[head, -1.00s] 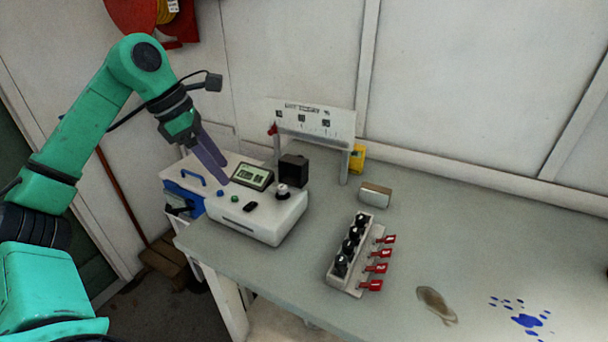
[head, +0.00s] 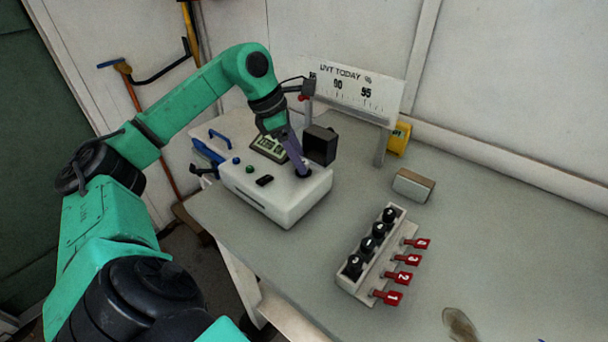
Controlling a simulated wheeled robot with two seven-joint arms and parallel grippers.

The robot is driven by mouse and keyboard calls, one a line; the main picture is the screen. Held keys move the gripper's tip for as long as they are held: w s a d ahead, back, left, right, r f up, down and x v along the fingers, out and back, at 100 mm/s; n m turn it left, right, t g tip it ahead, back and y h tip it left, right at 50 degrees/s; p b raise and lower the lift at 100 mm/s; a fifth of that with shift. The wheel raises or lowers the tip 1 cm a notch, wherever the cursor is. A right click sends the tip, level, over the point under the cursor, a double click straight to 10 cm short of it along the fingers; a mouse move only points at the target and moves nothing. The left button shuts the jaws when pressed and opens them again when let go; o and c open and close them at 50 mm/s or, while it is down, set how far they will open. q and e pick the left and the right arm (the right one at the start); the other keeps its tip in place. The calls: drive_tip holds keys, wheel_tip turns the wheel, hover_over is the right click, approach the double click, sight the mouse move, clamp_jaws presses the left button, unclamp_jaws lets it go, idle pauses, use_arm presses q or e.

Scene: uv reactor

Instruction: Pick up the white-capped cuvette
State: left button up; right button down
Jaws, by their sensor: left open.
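The white instrument (head: 285,203) stands on the left part of the bench. It has a small display (head: 268,147), buttons and a dark round port (head: 303,174) on its top right. My left gripper (head: 302,170) is open and points down at this port, its purple fingers right at it. The white-capped cuvette cannot be made out clearly now; the fingers cover the spot where a white cap showed earlier. I cannot tell whether the fingers touch it. My right gripper is out of view.
A black raised block (head: 320,145) stands close beside my left fingers. A scale sign (head: 350,90) rises behind. A rack (head: 356,285) with several black-capped items and red numbered tags stands front right. A small box (head: 413,186) lies behind it. The bench between is clear.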

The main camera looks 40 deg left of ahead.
use_arm(q)
drive_tip(key=shift+w+d+f, duration=0.1)
drive_tip(key=shift+d+f, duration=0.1)
drive_tip(key=shift+f, duration=0.45)
drive_tip(key=shift+w+f, duration=0.1)
drive_tip(key=shift+f, duration=0.1)
clamp_jaws()
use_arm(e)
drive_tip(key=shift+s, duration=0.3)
use_arm(q)
drive_tip(key=shift+r, duration=0.1)
